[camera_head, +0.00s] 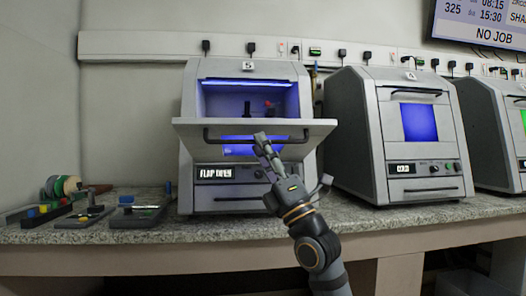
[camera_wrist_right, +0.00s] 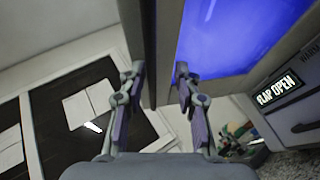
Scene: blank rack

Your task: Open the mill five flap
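Mill five (camera_head: 247,100), a grey cabinet marked "5", stands on the bench. Its flap (camera_head: 190,129) is tipped out level at the front, and the lit blue chamber shows above it. The display (camera_head: 215,173) reads "FLAP OPEN". My right gripper (camera_head: 261,142) is at the flap's front, by the dark bar handle (camera_head: 225,139). In the right wrist view, the fingers of my right gripper (camera_wrist_right: 155,72) stand apart, with the flap's edge (camera_wrist_right: 163,40) beyond and between them. I cannot tell whether they touch it. My left gripper is in neither view.
A second mill (camera_head: 365,130) with its blue window shut stands to the right, and another (camera_head: 490,125) beyond it. Tools and coloured pieces (camera_head: 65,195) lie on the bench at the left. The granite bench top (camera_head: 150,232) is clear along its front.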

